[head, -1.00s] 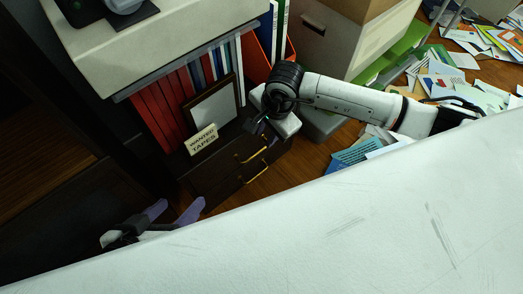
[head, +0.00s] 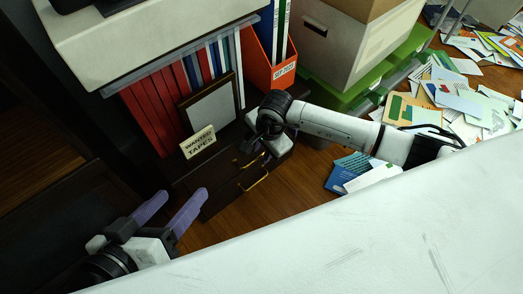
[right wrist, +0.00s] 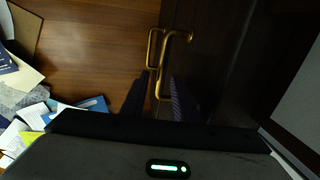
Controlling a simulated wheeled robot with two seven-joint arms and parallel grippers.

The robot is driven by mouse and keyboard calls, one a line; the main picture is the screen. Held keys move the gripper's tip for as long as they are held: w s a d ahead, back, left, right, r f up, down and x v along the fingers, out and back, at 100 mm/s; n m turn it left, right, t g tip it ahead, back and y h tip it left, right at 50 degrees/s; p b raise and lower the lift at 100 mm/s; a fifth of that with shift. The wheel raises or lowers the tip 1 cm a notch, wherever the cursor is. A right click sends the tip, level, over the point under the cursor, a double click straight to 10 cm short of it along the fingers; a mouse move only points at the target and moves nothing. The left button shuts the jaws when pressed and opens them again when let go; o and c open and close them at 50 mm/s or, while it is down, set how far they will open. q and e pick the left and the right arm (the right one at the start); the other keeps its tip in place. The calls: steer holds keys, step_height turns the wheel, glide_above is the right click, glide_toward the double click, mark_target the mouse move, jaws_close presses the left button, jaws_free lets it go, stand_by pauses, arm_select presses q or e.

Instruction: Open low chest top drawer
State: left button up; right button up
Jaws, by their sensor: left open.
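The low chest (head: 205,185) is dark wood with two brass handles on its front. Its drawers look shut. The top handle (head: 251,158) is partly covered by my right gripper in the head view. My right gripper (head: 247,150) is at the chest's upper front. In the right wrist view its two dark fingers (right wrist: 159,88) stand apart, with the near end of a brass handle (right wrist: 170,62) between them. I cannot tell whether they touch it. My left gripper (head: 172,206) is open and empty, with purple fingers, left of and below the chest in the head view.
A "wanted tapes" sign (head: 199,142) and a picture frame (head: 211,108) stand on the chest, near red binders (head: 155,108). A large white surface (head: 360,230) fills the foreground. Papers (head: 460,95) litter the floor at right. Bare floor (head: 300,190) lies before the chest.

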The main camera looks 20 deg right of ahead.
jaws_close()
stand_by(1.3)
